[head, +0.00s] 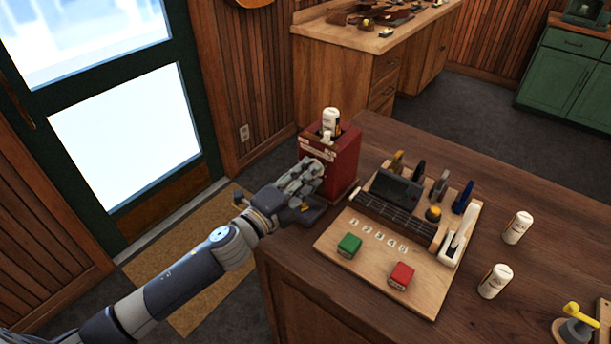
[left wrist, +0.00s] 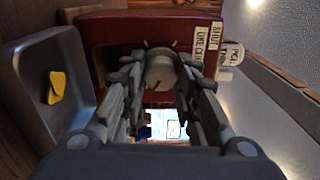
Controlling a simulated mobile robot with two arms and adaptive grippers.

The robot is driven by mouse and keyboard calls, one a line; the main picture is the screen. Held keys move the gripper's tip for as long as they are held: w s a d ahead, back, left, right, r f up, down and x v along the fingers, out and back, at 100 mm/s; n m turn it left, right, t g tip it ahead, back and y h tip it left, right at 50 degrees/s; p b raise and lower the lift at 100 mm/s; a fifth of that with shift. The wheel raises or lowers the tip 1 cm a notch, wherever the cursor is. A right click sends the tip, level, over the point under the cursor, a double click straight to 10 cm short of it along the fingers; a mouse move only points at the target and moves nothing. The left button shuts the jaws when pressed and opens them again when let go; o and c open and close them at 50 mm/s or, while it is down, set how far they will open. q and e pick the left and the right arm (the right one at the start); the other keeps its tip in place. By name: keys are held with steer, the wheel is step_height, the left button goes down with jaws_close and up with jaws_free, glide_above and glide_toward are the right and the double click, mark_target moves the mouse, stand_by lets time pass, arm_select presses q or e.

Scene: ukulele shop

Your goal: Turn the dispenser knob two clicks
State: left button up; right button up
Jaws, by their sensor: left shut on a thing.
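The dispenser (head: 346,162) is a dark red box at the counter's far left corner, with white labels on it. It also fills the top of the left wrist view (left wrist: 110,30). The gripper is shut on the knob. In the head view my left gripper (head: 316,172) reaches the dispenser's front, and its fingers hide the knob. A dark tray (left wrist: 22,72) with a yellow pick (left wrist: 56,87) lies beside the gripper. My right gripper is not in view.
A white bottle (head: 330,121) stands on the dispenser. Right of it lies a wooden board (head: 330,243) with a green block (head: 349,245), a red block (head: 401,275) and several tools. Two white bottles (head: 517,227) (head: 495,281) stand farther right on the counter.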

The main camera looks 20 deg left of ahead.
arm_select(q)
steer(key=shift+w+r, duration=0.15)
steer(key=shift+r, duration=0.25)
steer(key=o, duration=1)
steer(key=shift+c, duration=0.2)
steer(key=shift+o, duration=0.5)
steer(key=shift+f, duration=0.15)
steer(key=shift+w+f, duration=0.1)
steer(key=shift+f, duration=0.05)
steer(key=shift+s+a+f, duration=0.1)
steer(key=shift+s+f, duration=0.05)
steer(key=shift+s, duration=0.3)
steer(key=v, duration=1.1)
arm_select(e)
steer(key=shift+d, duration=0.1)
